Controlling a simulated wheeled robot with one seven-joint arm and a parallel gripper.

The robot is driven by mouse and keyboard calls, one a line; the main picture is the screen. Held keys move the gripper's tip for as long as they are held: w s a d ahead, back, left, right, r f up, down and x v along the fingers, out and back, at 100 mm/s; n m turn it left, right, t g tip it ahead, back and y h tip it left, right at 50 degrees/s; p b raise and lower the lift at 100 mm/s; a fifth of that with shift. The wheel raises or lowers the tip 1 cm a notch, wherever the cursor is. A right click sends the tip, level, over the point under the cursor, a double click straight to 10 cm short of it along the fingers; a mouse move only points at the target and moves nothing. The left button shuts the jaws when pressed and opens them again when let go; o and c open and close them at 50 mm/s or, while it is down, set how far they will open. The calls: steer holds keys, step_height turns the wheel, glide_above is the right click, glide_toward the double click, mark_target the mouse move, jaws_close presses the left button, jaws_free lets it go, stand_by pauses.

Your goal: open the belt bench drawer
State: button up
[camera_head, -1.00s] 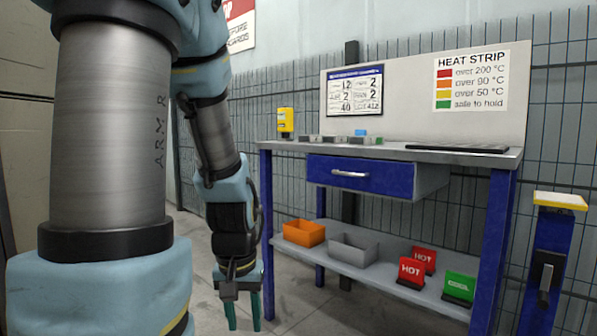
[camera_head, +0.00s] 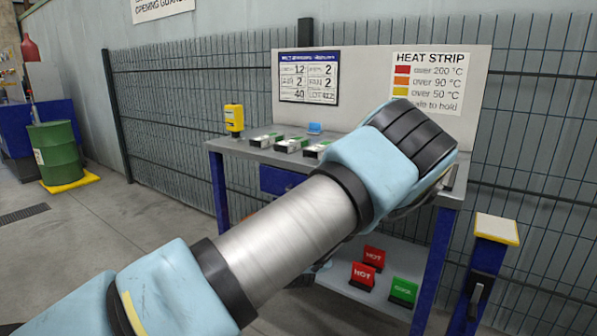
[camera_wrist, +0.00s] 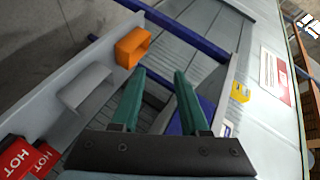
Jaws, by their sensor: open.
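The belt bench (camera_head: 262,155) stands ahead, with a grey top and blue legs. Its blue drawer (camera_head: 280,180) shows only at its left part in the head view; my arm hides the rest and the handle. In the wrist view, a blue patch behind the right finger looks like the drawer front (camera_wrist: 206,104); no handle is clear there. My gripper (camera_wrist: 160,72) is open, with two teal fingers apart and nothing between them. It is in front of the bench, between lower shelf and top in the wrist view. My arm hides it in the head view.
A yellow device (camera_head: 234,119) and small parts stand on top. A blue post (camera_head: 485,262) is at right. Floor at left is free.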

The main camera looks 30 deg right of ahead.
steer(key=s+d+r+m+t+h+p, duration=0.4)
steer(key=s+d+r+m+h, duration=0.15)
steer(key=d+r, duration=0.45)
steer(key=p+x, duration=0.1)
steer(key=x, duration=0.8)
steer(key=shift+w+d+r+p, duration=0.1)
steer(key=shift+w+d+p, duration=0.2)
steer(key=shift+w+d, duration=0.05)
steer(key=shift+c, duration=0.2)
jaws_close()
stand_by(0.3)
